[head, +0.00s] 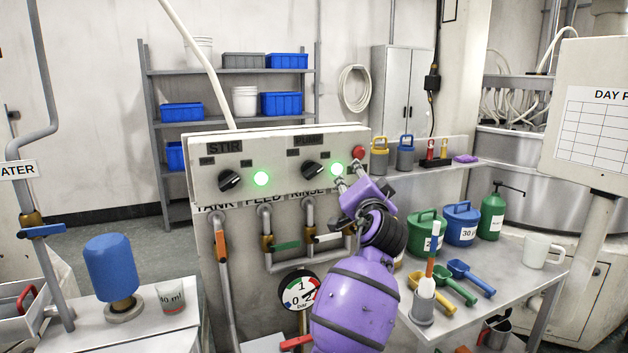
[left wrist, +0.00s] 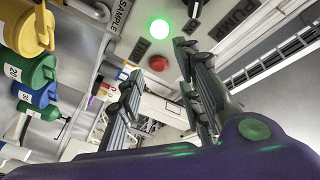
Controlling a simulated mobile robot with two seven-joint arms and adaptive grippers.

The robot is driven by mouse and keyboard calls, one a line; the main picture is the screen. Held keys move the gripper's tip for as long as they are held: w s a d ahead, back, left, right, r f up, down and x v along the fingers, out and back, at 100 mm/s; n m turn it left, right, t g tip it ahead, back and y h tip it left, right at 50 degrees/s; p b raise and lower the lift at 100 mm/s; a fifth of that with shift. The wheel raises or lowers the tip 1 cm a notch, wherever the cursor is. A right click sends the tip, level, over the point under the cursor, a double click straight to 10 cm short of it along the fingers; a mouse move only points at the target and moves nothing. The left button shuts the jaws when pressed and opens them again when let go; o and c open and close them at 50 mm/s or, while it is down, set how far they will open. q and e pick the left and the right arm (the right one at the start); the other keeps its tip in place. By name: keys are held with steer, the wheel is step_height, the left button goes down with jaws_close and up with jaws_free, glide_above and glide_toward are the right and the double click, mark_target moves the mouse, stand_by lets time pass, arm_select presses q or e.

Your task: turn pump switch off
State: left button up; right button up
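The pump switch (head: 313,169) is a black rotary knob under the PUMP label on the grey control panel (head: 350,139). Its green lamp (head: 337,169) is lit, and the lamp also glows in the left wrist view (left wrist: 158,28). My purple left gripper (head: 348,175) is in front of the panel, to the right of the knob and near the lamp. In the left wrist view its two fingers (left wrist: 159,60) stand apart with nothing between them. I cannot tell whether a fingertip touches the panel. My right gripper is not in view.
A red button (head: 358,152) sits right of the pump lamp. The stir switch (head: 230,181) and its lit green lamp (head: 261,178) are to the left. Pipes with coloured valve handles and a gauge (head: 300,291) are below. A bench (head: 520,285) with scoops and cans stands right.

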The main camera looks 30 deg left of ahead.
mark_target(314, 174)
arm_select(q)
steer(key=s+a+n+g+y, duration=0.1)
steer(key=s+a+g+y, duration=0.2)
steer(key=a+g+y, duration=0.3)
steer(key=shift+t+h, duration=0.7)
steer(key=x, duration=0.8)
steer(key=shift+a+f, duration=0.15)
steer(key=shift+a, duration=0.25)
steer(key=shift+c, duration=0.2)
jaws_close()
